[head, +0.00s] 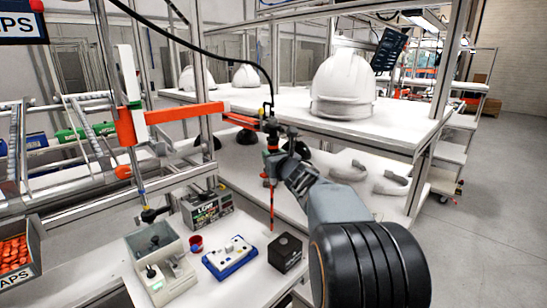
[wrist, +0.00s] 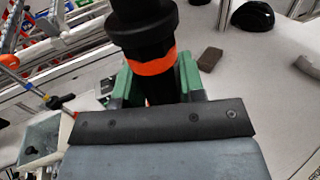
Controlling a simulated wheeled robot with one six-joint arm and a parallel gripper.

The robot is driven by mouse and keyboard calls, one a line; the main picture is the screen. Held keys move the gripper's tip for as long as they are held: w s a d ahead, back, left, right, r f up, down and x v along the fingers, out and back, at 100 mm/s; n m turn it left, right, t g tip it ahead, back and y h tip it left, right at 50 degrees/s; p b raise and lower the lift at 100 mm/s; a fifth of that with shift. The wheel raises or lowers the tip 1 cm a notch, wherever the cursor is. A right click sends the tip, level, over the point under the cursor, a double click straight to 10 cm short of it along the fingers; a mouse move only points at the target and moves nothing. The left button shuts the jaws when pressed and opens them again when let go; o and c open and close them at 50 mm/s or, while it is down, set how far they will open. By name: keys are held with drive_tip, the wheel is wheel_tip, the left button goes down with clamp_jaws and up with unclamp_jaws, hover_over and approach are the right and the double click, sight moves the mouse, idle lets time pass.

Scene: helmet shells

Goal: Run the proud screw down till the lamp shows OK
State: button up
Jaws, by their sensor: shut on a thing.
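My gripper (head: 276,160) is shut on an upright black power screwdriver (head: 271,128) with orange bands, hanging from a black cable. In the wrist view the green jaws of my gripper (wrist: 158,88) sit on both sides of the screwdriver's black body (wrist: 142,30), just below its orange ring. Its thin orange-red lower end (head: 272,208) points down above the bench, apart from the fixture. A blue-and-white fixture (head: 229,258) lies on the bench to the lower left. A grey controller box (head: 207,208) with a display stands behind it; its lamp state is unreadable. I cannot make out the proud screw.
A black box (head: 285,252) sits right of the fixture, and a small red cup (head: 196,243) to its left. A grey-beige bin unit (head: 160,262) stands further left. White helmet shells (head: 344,84) sit on the upper shelf. An orange arm (head: 170,117) crosses behind.

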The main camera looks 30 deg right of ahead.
clamp_jaws()
drive_tip(key=shift+a+f+b, duration=0.25)
drive_tip(key=shift+a+b, duration=0.1)
drive_tip(key=shift+b, duration=0.15)
drive_tip(key=a+b, duration=0.8)
drive_tip(key=a, duration=0.2)
drive_tip(key=shift+a+r, duration=0.15)
drive_tip(key=shift+r, duration=0.05)
drive_tip(key=shift+s, duration=0.1)
drive_tip(key=a+b, duration=0.7)
drive_tip(key=a, duration=0.4)
drive_tip(key=shift+f+b, duration=0.15)
drive_tip(key=shift+b, duration=0.15)
